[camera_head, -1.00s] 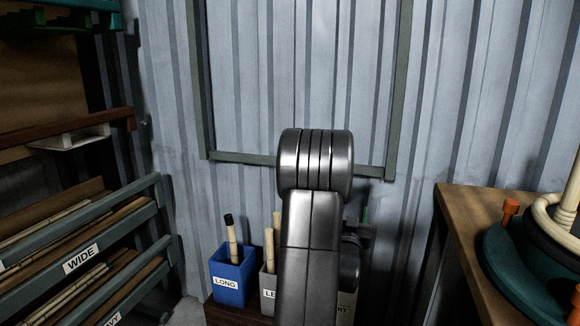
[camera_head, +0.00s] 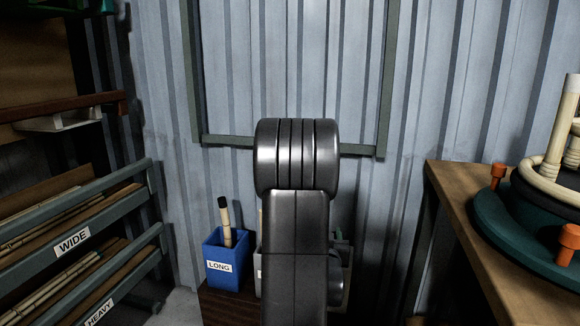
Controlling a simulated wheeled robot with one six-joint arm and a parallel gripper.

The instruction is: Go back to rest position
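My arm stands upright in the middle of the view, its rounded grey joint in front of the corrugated wall. My gripper is not visible; the arm's own links may hide it. A blue bin labelled LONG (camera_head: 228,262) stands just left of my arm, with one pale cane with a dark tip (camera_head: 226,222) leaning in it. Other bins behind my arm are mostly hidden.
At left a rack (camera_head: 75,240) with WIDE and HEAVY labels holds several canes. At right a wooden table (camera_head: 445,205) carries a round green bending fixture (camera_head: 487,215) with orange pegs and bent rattan. A grey frame (camera_head: 385,90) is on the wall.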

